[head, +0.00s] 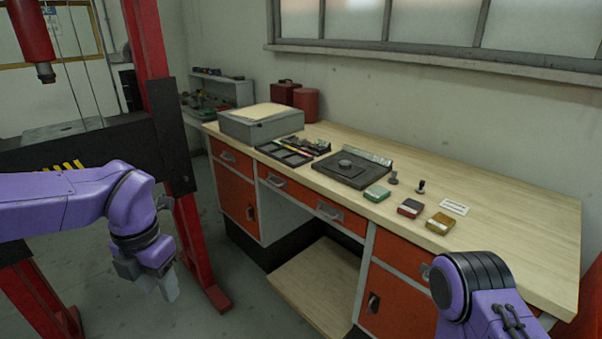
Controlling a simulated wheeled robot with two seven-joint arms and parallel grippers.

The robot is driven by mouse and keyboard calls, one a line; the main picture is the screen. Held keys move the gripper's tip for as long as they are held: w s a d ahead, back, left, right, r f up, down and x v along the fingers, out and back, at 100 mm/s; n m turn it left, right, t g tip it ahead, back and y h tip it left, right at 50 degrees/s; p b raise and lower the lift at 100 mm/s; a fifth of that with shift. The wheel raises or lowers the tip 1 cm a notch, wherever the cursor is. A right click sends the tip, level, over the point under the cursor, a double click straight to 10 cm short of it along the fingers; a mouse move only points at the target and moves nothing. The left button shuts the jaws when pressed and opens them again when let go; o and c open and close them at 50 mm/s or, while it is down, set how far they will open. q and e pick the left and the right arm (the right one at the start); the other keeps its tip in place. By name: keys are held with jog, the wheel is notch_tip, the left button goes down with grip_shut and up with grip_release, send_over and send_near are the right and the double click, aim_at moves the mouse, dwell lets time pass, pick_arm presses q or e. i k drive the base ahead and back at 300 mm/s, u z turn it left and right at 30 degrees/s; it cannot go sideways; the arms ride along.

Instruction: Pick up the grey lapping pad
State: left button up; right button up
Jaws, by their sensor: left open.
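No piece is clearly marked as the grey lapping pad. A small grey knobbed piece (394,178) stands on the workbench (500,210), right of a dark flat plate (352,172). A round grey disc (345,162) lies on that plate. Either could be the pad; I cannot tell which. My left gripper (160,288) is open and empty, pointing down over the floor at left, well apart from the bench. My right arm (478,290) shows at the lower right before the bench; its gripper is out of view.
Green (377,193), red (410,208) and yellow (439,223) tins stand near the bench's front edge. A black-handled stamp-like piece (421,187) and a white label (454,207) lie behind. A tool tray (285,152) and grey box (261,124) are left. A red press frame (165,130) stands beside my left arm.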

aim_at(393, 181)
jog(key=u, duration=0.45)
jog(key=i, duration=1.85)
jog(key=z, duration=0.65)
jog(key=i, duration=0.5)
jog(key=z, duration=1.5)
jog(key=i, duration=0.4)
jog(key=z, duration=1.2)
